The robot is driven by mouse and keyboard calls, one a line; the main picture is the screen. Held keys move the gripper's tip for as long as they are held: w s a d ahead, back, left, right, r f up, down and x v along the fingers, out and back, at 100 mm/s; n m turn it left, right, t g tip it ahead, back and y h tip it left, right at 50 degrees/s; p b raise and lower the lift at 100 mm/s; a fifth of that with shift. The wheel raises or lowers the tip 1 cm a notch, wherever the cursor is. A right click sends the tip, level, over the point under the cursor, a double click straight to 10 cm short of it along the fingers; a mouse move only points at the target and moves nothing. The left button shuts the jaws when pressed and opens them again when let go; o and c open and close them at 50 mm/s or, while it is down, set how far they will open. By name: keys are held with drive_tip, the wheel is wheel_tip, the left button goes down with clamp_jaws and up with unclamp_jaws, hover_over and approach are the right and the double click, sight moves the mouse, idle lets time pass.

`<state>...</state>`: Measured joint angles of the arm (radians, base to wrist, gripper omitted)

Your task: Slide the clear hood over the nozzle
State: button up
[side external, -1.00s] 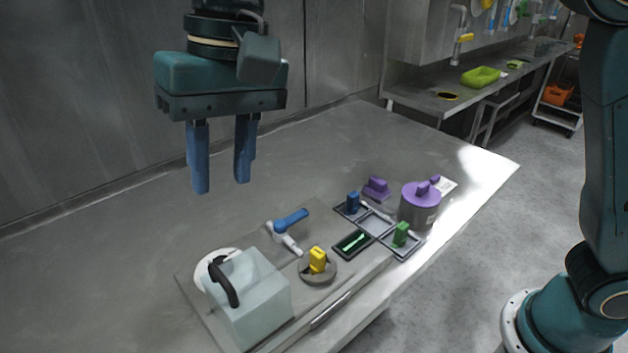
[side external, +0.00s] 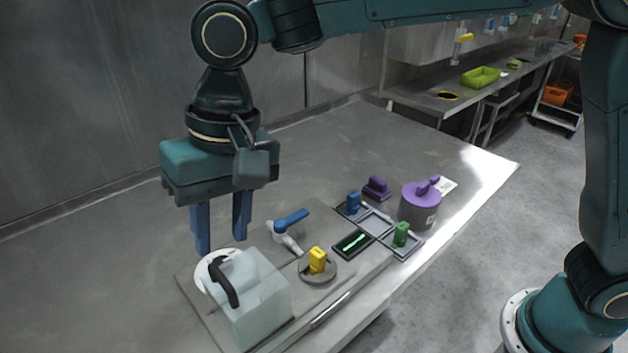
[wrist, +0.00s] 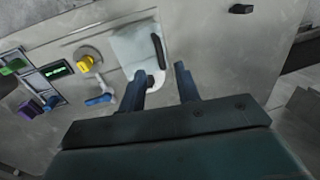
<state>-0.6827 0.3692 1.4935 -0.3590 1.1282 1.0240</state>
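The clear hood (side external: 262,300) is a translucent, box-like cover with a black curved handle (side external: 224,284), standing at the front left of the panel. In the wrist view the hood (wrist: 130,50) and its handle (wrist: 157,50) lie beyond my fingertips. My gripper (side external: 222,245) points down with its two blue fingers apart and nothing between them, above and behind the hood. It also shows in the wrist view (wrist: 160,73). A blue-handled fitting with a pale spout (side external: 288,224) lies right of the hood; I cannot tell if it is the nozzle.
A white round part (side external: 206,268) shows beside the hood. A yellow knob (side external: 317,260), a dark display (side external: 352,243), green (side external: 401,234) and blue (side external: 353,203) blocks, a purple block (side external: 376,188) and a purple-lidded pot (side external: 420,208) stand rightward. The back of the table is clear.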

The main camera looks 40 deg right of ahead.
sight(222, 276)
drive_tip(key=shift+a+f, duration=0.2)
drive_tip(key=shift+f, duration=0.75)
drive_tip(key=shift+a+f, duration=0.15)
drive_tip(key=shift+f, duration=0.75)
drive_tip(key=shift+a+f, duration=0.2)
drive_tip(key=shift+f, duration=0.75)
clamp_jaws()
